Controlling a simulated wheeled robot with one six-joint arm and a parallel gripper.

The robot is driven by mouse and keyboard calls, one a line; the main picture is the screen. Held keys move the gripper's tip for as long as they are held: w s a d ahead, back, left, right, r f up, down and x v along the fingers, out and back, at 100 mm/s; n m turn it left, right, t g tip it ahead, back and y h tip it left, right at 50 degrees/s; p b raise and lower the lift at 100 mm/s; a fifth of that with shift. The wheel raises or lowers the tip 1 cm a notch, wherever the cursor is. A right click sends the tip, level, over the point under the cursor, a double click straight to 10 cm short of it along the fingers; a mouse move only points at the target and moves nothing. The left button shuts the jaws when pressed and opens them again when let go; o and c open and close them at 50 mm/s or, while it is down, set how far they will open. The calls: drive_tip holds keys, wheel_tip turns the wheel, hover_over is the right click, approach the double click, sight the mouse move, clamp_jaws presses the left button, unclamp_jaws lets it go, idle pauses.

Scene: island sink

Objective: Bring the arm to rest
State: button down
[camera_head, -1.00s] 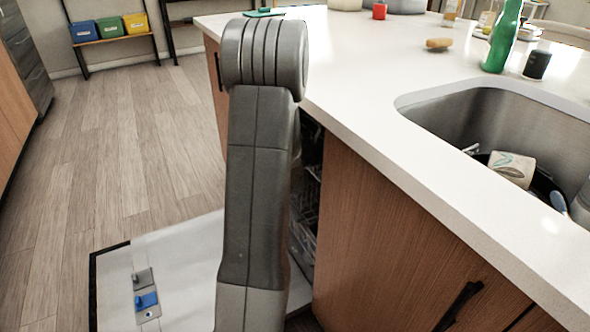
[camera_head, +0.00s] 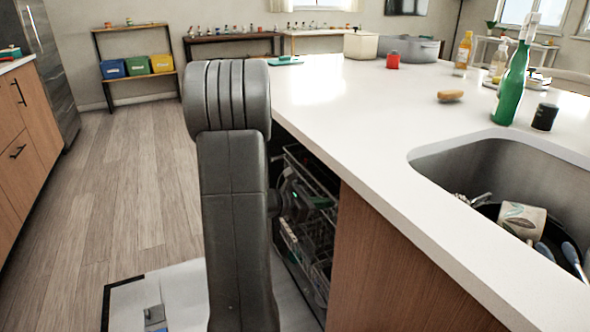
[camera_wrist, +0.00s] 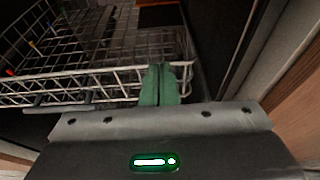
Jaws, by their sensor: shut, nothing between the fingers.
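My gripper (camera_wrist: 158,84) shows in the wrist view with its two green fingers together and nothing between them. The fingers are at the front rail of a wire dishwasher rack (camera_wrist: 90,75); I cannot tell whether they touch it. In the head view my grey arm stands upright left of the counter, and part of my wrist shows at the dishwasher opening, beside the rack (camera_head: 318,225). The fingertips are hidden there.
The white countertop (camera_head: 340,110) runs along the right, with a sink (camera_head: 470,160) holding dishes, a green bottle (camera_head: 512,85), a black jar (camera_head: 545,117) and a sponge (camera_head: 450,96). The open dishwasher door (camera_head: 180,290) lies low in front. The wooden floor (camera_head: 110,190) at left is clear.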

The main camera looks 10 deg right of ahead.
drive_tip(key=r+b+x, duration=0.1)
drive_tip(key=b+x, duration=0.2)
drive_tip(key=x, duration=1.1)
drive_tip(key=shift+d+r, duration=0.15)
